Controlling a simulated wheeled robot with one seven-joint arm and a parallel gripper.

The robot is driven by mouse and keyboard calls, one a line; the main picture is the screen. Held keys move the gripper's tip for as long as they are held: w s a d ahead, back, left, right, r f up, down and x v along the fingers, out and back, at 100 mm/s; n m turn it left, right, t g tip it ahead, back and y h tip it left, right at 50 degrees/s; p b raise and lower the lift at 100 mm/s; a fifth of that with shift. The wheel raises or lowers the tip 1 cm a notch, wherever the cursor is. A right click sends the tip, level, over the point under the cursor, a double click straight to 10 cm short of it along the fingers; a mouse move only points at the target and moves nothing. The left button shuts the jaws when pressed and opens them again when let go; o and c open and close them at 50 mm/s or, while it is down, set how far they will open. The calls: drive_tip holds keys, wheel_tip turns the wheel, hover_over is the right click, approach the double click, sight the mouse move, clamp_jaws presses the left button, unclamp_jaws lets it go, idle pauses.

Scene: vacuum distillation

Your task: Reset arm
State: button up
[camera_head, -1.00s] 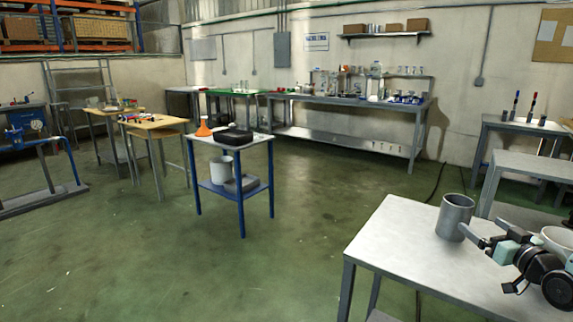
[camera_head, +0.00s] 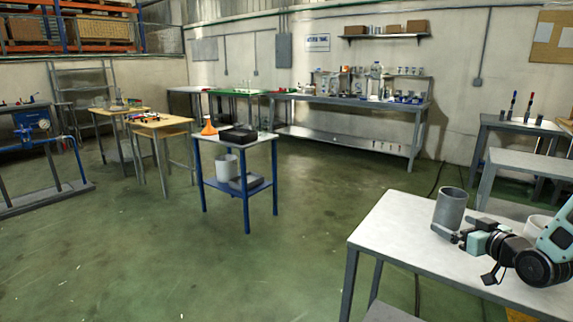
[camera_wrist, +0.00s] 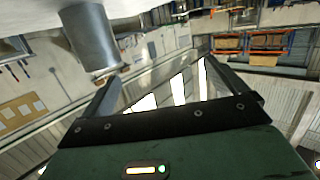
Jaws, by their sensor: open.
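My gripper (camera_head: 446,236) is low over the near right table (camera_head: 405,240), close to the foot of an upright grey metal cylinder (camera_head: 450,208). In the wrist view my gripper (camera_wrist: 163,72) has its two fingers wide apart with nothing between them. That view is turned over, and the cylinder (camera_wrist: 92,42) shows there outside the left finger, not between the fingers. Whether the finger touches the cylinder I cannot tell. My arm reaches in from the right edge.
A white round vessel (camera_head: 538,225) stands on the same table, partly hidden behind my arm. Another grey table (camera_head: 540,162) stands just behind. A blue cart (camera_head: 238,188) with a black box (camera_head: 238,133) stands left of centre. The green floor between is clear.

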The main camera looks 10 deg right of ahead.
drive_tip(key=w+a+r+n+g+y+p, duration=0.1)
drive_tip(key=w+a+g, duration=0.1)
drive_tip(key=a, duration=0.6)
drive_tip(key=w+a+r+n+g+y+p, duration=0.1)
drive_tip(key=w+a+n+g, duration=0.15)
drive_tip(key=a, duration=0.45)
drive_tip(key=s+a+r+g+p, duration=0.25)
drive_tip(key=s+a+g, duration=0.2)
drive_tip(key=a, duration=0.85)
drive_tip(key=s+a+r+n+g, duration=0.1)
drive_tip(key=s+a+r+g, duration=0.1)
drive_tip(key=s+a, duration=0.3)
drive_tip(key=s+a+r+n+g+h+p, duration=0.1)
drive_tip(key=s+a, duration=0.4)
drive_tip(key=s, duration=0.8)
drive_tip(key=s+a+r+n+g+p, duration=0.1)
drive_tip(key=s+a+r+g, duration=0.3)
drive_tip(key=s, duration=0.5)
drive_tip(key=shift+a+r+n+h, duration=0.25)
drive_tip(key=shift+a+n+h, duration=0.1)
drive_tip(key=shift+a, duration=0.15)
